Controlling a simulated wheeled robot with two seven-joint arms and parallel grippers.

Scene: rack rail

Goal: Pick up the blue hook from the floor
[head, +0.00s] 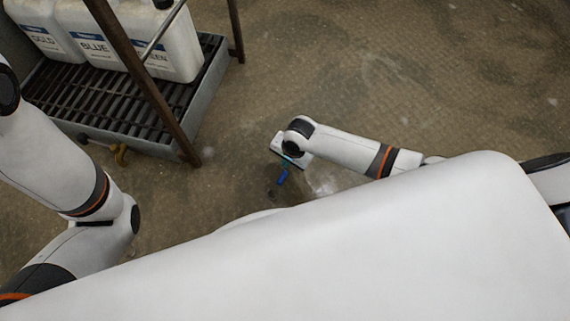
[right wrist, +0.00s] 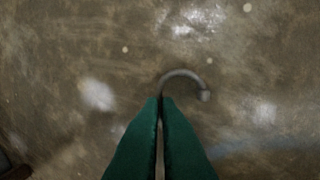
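The blue hook (head: 282,179) shows in the head view just below my right gripper (head: 287,162), over the floor. In the right wrist view the two green fingers (right wrist: 161,100) are nearly together, with a thin gap between them. The hook's grey curved end (right wrist: 185,76) comes out from between their tips and bends right to a rounded end. The fingers look shut on the hook; its blue part is hidden in that view. I cannot tell whether the hook touches the floor. My left arm is at the left, but its gripper is out of view.
A rack with brown posts (head: 146,82) and a grated tray (head: 195,112) stands at the upper left, holding white jugs (head: 165,45). The floor (head: 400,70) right of the rack is clear.

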